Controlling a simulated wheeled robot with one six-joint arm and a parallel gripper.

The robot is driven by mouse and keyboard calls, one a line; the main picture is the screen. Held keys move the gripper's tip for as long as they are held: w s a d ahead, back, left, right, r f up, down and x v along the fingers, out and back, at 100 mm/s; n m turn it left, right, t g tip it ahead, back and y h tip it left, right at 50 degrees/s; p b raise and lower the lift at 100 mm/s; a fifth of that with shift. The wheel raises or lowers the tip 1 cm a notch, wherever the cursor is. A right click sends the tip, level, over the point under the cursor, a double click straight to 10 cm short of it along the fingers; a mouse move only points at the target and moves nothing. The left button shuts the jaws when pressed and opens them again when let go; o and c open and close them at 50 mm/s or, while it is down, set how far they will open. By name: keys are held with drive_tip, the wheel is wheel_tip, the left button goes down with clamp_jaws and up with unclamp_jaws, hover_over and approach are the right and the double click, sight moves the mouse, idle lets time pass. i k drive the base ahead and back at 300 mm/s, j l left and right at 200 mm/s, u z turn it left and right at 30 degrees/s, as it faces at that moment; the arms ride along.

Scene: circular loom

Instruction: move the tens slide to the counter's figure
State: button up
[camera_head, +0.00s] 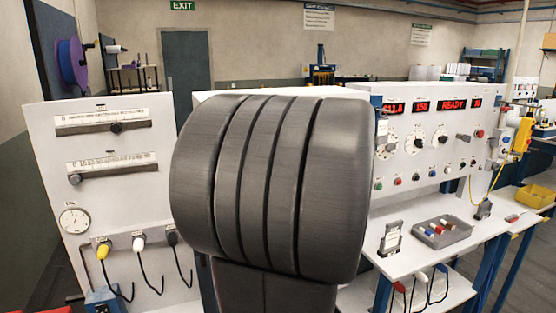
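Two slides with printed scales sit on the white panel at left. The upper slide (101,122) has its dark knob (116,127) a little right of the middle of its scale. The lower slide (112,168) has its knob (75,179) at the far left end. Their labels are too small to read, so I cannot tell which is the tens slide. Red lit displays (421,107) on the right panel show figures, one reading about 150, and the word READY; I cannot tell which is the counter. My gripper's fingers are not seen.
A large dark ribbed body, apparently part of my arm, fills the middle and hides what lies behind. A round gauge (74,218) and hanging plugs (138,243) are below the slides. A grey tray (442,233) stands on the right bench (407,262).

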sight(75, 178)
drive_tip(key=u, duration=0.95)
